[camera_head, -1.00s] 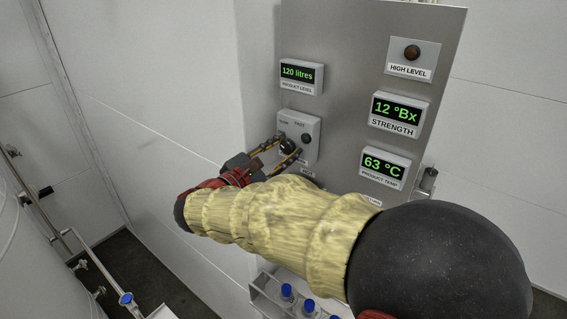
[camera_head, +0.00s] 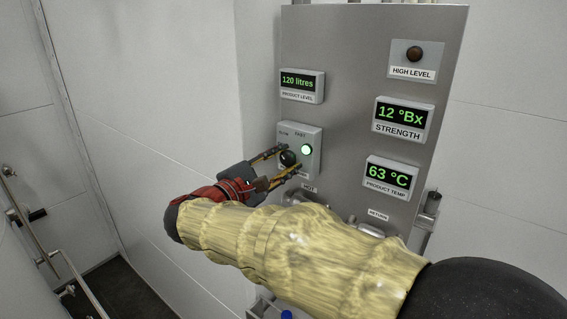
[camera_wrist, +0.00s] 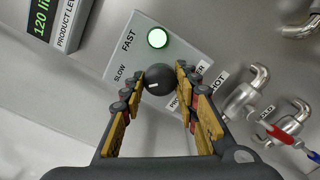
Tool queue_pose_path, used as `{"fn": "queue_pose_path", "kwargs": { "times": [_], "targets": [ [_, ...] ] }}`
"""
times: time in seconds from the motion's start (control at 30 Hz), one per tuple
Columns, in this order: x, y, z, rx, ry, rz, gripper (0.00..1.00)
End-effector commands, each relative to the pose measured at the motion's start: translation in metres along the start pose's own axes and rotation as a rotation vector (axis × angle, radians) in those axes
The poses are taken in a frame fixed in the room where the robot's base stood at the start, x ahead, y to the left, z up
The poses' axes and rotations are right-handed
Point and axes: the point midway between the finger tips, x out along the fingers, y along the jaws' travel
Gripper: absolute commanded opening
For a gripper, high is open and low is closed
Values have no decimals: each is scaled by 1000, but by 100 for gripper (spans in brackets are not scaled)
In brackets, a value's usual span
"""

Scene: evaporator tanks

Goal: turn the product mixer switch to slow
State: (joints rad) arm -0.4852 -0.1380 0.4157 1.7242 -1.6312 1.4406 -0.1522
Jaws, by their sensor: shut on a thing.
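The product mixer switch is a round black knob (camera_wrist: 159,81) on a pale grey box (camera_head: 312,134) fixed to the steel panel. The box carries the words SLOW and FAST, and its round lamp (camera_wrist: 157,38) glows green. My gripper (camera_head: 287,159) is shut on the knob, with one finger on each side; the wrist view also shows my gripper (camera_wrist: 160,78) there. A short white mark shows on the knob's face, but I cannot tell which word it points to. The fingers hide the lower label of the box in part.
The panel also bears the product level display (camera_head: 301,86), the strength display (camera_head: 403,119), the product temperature display (camera_head: 389,178) and the unlit high level lamp (camera_head: 414,55). Metal pipe fittings (camera_wrist: 246,92) stick out close to the box, beside the HOT label.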

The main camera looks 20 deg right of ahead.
Motion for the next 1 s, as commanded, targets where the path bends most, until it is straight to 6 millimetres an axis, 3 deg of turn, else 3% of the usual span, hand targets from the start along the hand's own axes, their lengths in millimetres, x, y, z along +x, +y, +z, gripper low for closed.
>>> {"fn": "queue_pose_path", "kwargs": {
  "times": [0.1,0.13,0.43,0.77,1.0],
  "targets": [
    [0,-1,0,-2,0,-1,5],
    [0,-1,0,-2,0,-1,31],
    [0,-1,0,-2,0,-1,48],
    [-1,0,0,-2,0,0,49],
    [-30,0,-1,-1,3,2,49]
  ]
}}
